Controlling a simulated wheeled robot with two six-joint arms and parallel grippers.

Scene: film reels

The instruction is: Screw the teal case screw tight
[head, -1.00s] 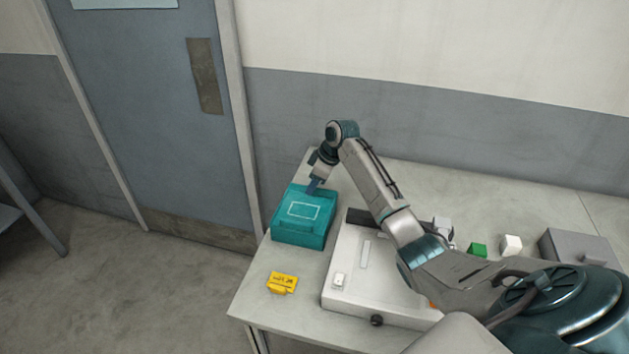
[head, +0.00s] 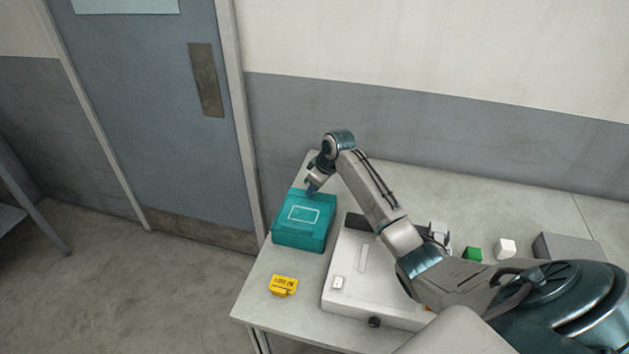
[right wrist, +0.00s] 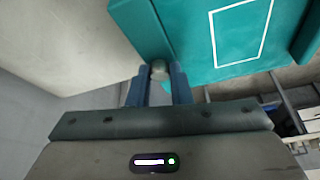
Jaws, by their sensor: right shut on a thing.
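The teal case (head: 303,235) stands at the left end of the table, with a white rectangle outlined on its top. It also fills the top of the right wrist view (right wrist: 190,50). My right gripper (head: 312,189) is at the case's far edge. In the right wrist view its two blue fingers (right wrist: 160,84) are shut on a grey round screw head (right wrist: 159,69) beside the case's edge. The screw's shaft is hidden, so how deep it sits cannot be told. My left gripper is not in view.
A yellow labelled block (head: 283,285) lies near the table's front left. A white flat device (head: 345,300) with a dark knob (head: 374,322) is right of the case. A green block (head: 473,254), a white block (head: 505,247) and a grey box (head: 568,246) stand farther right.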

